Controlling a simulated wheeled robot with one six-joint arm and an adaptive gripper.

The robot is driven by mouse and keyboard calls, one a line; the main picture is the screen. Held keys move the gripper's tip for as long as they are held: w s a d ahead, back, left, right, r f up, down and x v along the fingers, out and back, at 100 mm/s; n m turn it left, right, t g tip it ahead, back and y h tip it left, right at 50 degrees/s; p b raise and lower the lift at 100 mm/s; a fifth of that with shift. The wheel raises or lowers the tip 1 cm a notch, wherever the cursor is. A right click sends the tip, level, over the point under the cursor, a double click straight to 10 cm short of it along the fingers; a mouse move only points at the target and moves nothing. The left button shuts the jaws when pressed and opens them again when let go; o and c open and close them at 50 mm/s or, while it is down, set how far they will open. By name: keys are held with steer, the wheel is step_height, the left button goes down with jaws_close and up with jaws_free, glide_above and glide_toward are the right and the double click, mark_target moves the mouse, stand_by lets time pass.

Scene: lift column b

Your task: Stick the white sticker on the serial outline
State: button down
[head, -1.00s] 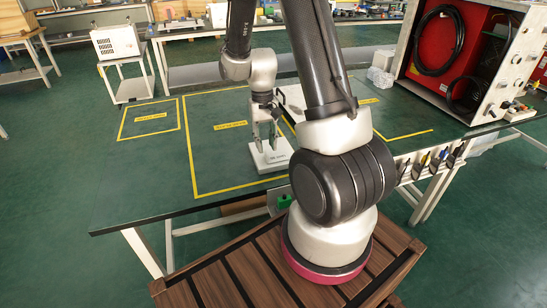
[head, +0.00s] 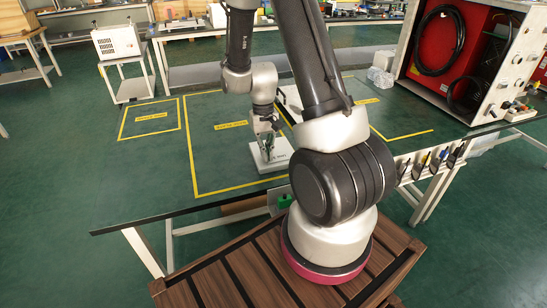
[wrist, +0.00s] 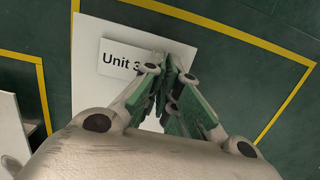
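A white label (wrist: 120,58) printed "Unit 3" lies over a larger white panel (wrist: 88,30) in the wrist view; the end of its print is hidden by my fingers. In the head view this is a small white block (head: 280,162) on the green table. My gripper (head: 268,152) is low over the block. In the wrist view my gripper (wrist: 170,68) has its fingertips drawn together at the label's right end. I cannot tell whether anything thin is between them. I cannot make out the serial outline.
Yellow lines mark zones on the green table (head: 150,185). A white panel (wrist: 10,125) also lies at the wrist view's left edge. A red-fronted cabinet (head: 440,45) stands at the back right, with clear plastic items (head: 380,76) beside it. The table's left side is clear.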

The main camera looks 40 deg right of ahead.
steer(key=shift+r, duration=4)
